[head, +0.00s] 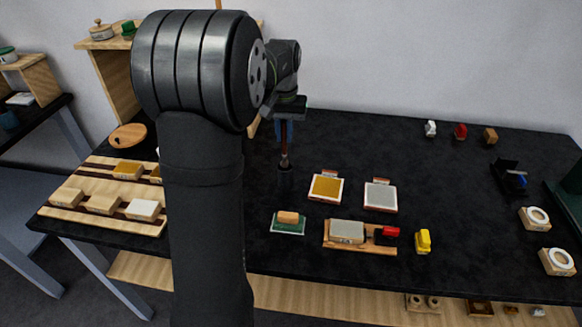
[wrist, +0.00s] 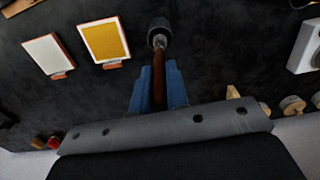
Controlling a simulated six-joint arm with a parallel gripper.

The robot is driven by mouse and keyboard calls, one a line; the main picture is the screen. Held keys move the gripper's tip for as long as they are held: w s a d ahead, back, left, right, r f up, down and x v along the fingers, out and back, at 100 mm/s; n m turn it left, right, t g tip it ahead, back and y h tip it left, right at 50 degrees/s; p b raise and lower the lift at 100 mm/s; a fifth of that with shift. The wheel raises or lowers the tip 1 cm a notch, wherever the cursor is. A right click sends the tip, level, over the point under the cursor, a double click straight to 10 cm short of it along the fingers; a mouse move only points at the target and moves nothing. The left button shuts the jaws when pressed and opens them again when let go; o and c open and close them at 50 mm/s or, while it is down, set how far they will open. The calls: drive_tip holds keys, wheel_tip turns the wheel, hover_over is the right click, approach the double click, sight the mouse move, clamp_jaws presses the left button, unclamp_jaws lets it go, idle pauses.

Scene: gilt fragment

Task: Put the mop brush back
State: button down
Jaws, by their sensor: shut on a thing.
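The mop brush (head: 284,161) has a reddish-brown handle, a metal ferrule and a dark, rounded head. My gripper (head: 284,129) is shut on its handle, and the brush hangs about upright with its head down over the black table. I cannot tell whether the head touches the table. In the wrist view, the blue fingers of my gripper (wrist: 159,88) stand on both sides of the brown handle, and the dark head of the mop brush (wrist: 159,34) points away from them. My arm hides part of the table's left side, and I cannot make out a holder for the brush.
A gold-coloured panel (head: 326,187) and a grey panel (head: 380,196) lie right of the brush. A green block with a tan top (head: 288,222) and a wooden board (head: 359,248) are nearer. Wooden trays (head: 75,215) stand left.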

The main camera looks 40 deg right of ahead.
sight(284, 122)
drive_tip(key=shift+f, duration=3.35)
drive_tip(key=shift+f, duration=0.15)
drive_tip(key=c, duration=1.4)
unclamp_jaws()
wheel_tip(284, 122, up, 12)
drive_tip(key=shift+r, duration=0.2)
drive_tip(key=shift+f, duration=4.3)
